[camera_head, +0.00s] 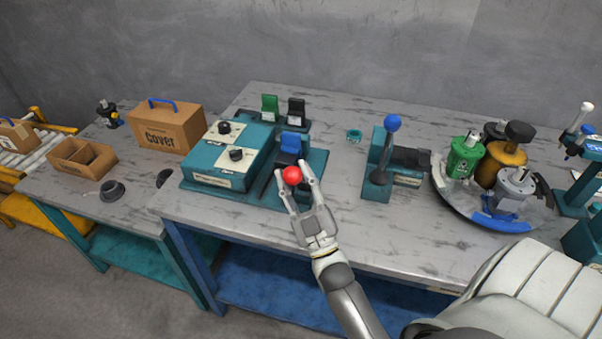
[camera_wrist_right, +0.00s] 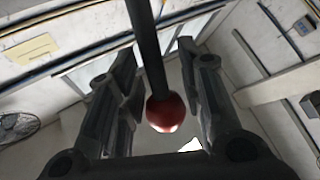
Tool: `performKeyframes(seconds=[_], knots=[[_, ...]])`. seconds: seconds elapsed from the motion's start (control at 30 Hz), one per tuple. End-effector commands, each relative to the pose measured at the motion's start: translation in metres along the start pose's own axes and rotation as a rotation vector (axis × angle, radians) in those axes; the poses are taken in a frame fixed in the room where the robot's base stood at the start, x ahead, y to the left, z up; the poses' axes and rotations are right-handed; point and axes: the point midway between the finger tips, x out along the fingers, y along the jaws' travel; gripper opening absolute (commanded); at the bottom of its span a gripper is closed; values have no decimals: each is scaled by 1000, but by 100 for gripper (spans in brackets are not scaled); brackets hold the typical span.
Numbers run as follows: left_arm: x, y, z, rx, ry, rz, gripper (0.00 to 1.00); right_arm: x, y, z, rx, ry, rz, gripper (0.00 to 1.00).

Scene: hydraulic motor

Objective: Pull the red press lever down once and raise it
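The red ball knob of the press lever (camera_head: 292,175) stands at the front of the teal press station, between the fingertips of my right gripper (camera_head: 294,182). The right wrist view also shows the red knob (camera_wrist_right: 166,113) on its dark rod, between the two fingers of the right gripper (camera_wrist_right: 160,85). Gaps show on both sides of the knob there, so the fingers are apart and around it without visible contact. Much of the lever's rod is hidden in the head view by the knob and gripper. My left gripper is not in view.
The teal control box with dials (camera_head: 228,153) is left of the lever. A second lever with a blue knob (camera_head: 393,122) stands to the right. A round tray (camera_head: 444,193) holds several motor parts further right. A cardboard cover box (camera_head: 167,127) is at left. The front table strip is clear.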

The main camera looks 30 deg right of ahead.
Motion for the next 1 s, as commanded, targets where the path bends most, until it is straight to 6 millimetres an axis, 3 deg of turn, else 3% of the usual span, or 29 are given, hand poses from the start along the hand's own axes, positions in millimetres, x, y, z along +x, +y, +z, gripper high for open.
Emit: performKeyframes(seconds=[0.23,0.7,1.0], knots=[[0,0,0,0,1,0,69,-34,0,-3,0,2,-1,34],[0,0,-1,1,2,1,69,-106,24,-48,1,1,0,34],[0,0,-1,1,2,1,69,-126,31,-62,1,3,1,34]])
